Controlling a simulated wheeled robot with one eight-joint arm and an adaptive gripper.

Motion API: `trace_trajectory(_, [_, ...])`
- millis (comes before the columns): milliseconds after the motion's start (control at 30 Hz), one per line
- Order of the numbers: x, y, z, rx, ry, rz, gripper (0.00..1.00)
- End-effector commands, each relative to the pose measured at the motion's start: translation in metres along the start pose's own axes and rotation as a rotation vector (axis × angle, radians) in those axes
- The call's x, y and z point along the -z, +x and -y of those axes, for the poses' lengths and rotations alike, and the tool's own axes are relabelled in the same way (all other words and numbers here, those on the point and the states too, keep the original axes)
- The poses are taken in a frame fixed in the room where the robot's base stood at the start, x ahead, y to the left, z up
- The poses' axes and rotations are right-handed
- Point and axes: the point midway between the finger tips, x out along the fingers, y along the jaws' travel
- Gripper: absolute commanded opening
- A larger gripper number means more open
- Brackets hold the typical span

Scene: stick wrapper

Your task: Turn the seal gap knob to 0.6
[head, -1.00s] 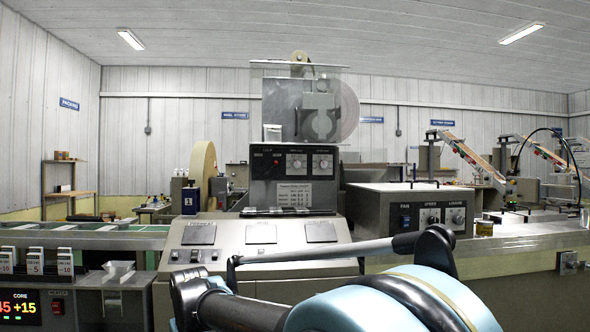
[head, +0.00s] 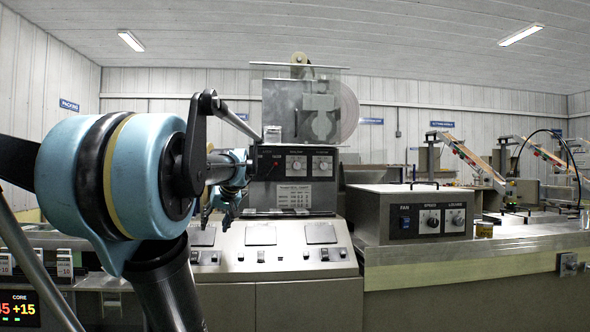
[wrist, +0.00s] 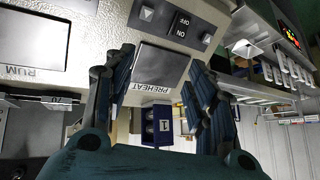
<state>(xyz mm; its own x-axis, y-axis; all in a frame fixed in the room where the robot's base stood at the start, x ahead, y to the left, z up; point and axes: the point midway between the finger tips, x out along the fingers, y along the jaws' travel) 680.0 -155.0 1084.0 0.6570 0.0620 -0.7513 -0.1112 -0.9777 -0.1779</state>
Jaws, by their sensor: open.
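The dark upright control panel (head: 294,166) of the wrapper stands at the centre of the head view. It carries two dark round knobs on pale plates, a left knob (head: 296,164) and a right knob (head: 322,164). Their labels and pointer settings are too small to read, so I cannot tell which one is the seal gap knob. My gripper (head: 218,212) is open and empty, left of and lower than this panel, pointing down. In the wrist view my gripper (wrist: 157,80) has its fingers spread over the sloped console near the PREHEAT plate (wrist: 158,72).
A sloped console (head: 262,262) with plates and small switches lies below the panel. A grey box (head: 413,212) with FAN, SPEED and LOUVRE controls stands to the right. A clear guard (head: 335,75) rises above the panel. A CORE display (head: 20,307) sits at lower left.

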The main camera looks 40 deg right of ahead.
Motion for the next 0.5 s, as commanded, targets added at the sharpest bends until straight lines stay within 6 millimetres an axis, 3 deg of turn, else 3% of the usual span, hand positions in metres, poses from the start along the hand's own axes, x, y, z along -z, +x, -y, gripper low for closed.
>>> trace_trajectory(33, [0.026, -0.011, -0.019, -0.016, 0.018, -0.037, 0.51])
trace_trajectory(200, [0.104, -0.050, -0.082, -0.073, 0.055, -0.172, 0.51])
trace_trajectory(400, [0.178, -0.108, -0.171, -0.174, 0.095, -0.324, 0.51])
trace_trajectory(500, [0.206, -0.142, -0.218, -0.234, 0.114, -0.393, 0.51])
